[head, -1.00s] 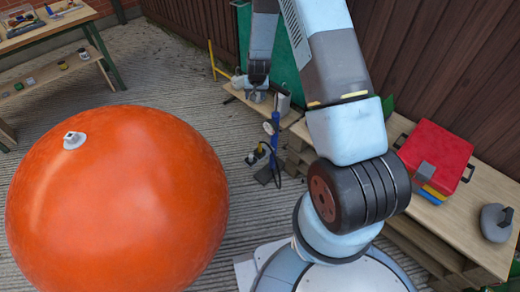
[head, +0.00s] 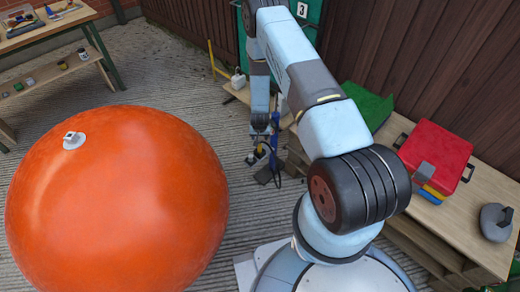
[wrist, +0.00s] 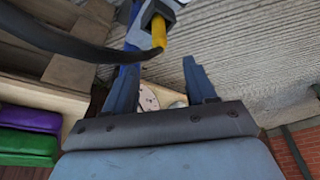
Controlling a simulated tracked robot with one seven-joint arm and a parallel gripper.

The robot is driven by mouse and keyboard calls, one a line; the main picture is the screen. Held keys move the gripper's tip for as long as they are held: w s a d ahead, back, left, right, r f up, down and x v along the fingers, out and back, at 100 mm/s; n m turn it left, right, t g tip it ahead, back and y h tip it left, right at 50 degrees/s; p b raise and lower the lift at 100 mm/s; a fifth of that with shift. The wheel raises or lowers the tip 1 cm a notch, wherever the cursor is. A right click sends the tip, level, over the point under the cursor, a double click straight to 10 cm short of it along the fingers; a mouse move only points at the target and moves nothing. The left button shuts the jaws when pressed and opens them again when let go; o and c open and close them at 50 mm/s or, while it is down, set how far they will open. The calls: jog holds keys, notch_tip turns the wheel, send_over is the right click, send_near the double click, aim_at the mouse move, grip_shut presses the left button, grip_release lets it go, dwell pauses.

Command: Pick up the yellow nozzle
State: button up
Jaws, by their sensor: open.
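The yellow nozzle (wrist: 159,32) shows in the wrist view near the top middle. It is a short yellow tube in a dark holder, beside a blue upright and a curved black hose (wrist: 60,40). My gripper (wrist: 160,64) is open and empty, with its two dark blue fingers apart. The nozzle lies just beyond the fingertips, roughly in line with the gap; I see no contact. In the head view my gripper (head: 261,128) hangs by the blue pump (head: 274,140), partly covering it.
A large orange ball (head: 115,200) fills the left. A wooden bench (head: 475,225) at the right holds a red case (head: 436,155) and a grey weight (head: 496,222). A workbench (head: 50,35) stands at the far left. Grey ground is free between ball and pump.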

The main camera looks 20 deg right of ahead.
aim_at(260, 146)
jog(key=x, duration=0.6)
jog(key=shift+x, duration=2.7)
jog(key=shift+s+a, duration=0.15)
grip_shut()
